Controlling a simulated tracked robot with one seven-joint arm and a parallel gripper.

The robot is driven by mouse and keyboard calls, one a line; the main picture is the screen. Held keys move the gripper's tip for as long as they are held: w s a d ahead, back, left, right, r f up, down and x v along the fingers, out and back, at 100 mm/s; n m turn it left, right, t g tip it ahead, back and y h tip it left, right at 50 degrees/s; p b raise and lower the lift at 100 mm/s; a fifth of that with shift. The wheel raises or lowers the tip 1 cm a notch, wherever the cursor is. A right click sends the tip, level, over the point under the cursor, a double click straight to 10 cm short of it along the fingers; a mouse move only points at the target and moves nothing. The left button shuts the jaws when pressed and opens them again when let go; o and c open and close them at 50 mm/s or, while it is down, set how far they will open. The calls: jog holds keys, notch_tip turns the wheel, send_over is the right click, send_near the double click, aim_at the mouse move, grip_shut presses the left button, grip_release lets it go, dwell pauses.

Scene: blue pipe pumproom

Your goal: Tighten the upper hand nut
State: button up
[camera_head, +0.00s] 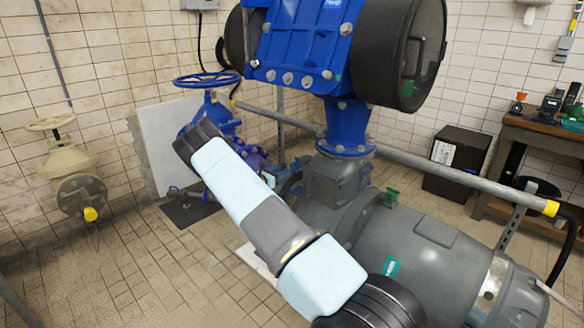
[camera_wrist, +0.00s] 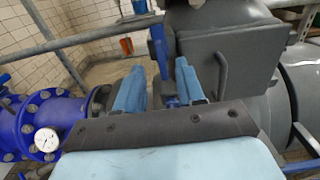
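My gripper (camera_wrist: 160,68) shows in the wrist view as two blue fingers set apart, with a gap between them. A narrow blue upright part (camera_wrist: 160,48) shows in line with this gap; I cannot tell its distance or whether it lies between the fingers. No hand nut can be made out for certain. A small green fitting (camera_head: 391,195) stands on top of the grey pump (camera_head: 415,240) in the head view; I cannot tell whether it is the upper hand nut. In the head view my arm crosses the middle, and my gripper cannot be made out.
A blue motor housing (camera_head: 305,45) stands above the pump. A long grey pipe (camera_head: 440,172) runs across behind it. A blue handwheel valve (camera_head: 207,80) and a beige valve (camera_head: 65,160) are at the left. A pressure gauge (camera_wrist: 46,140) sits beside blue flanges in the wrist view.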

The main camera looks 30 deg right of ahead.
aim_at(293, 166)
jog(key=x, duration=0.7)
jog(key=shift+w+d, duration=0.1)
jog(key=shift+d, duration=0.2)
jog(key=shift+c, duration=0.2)
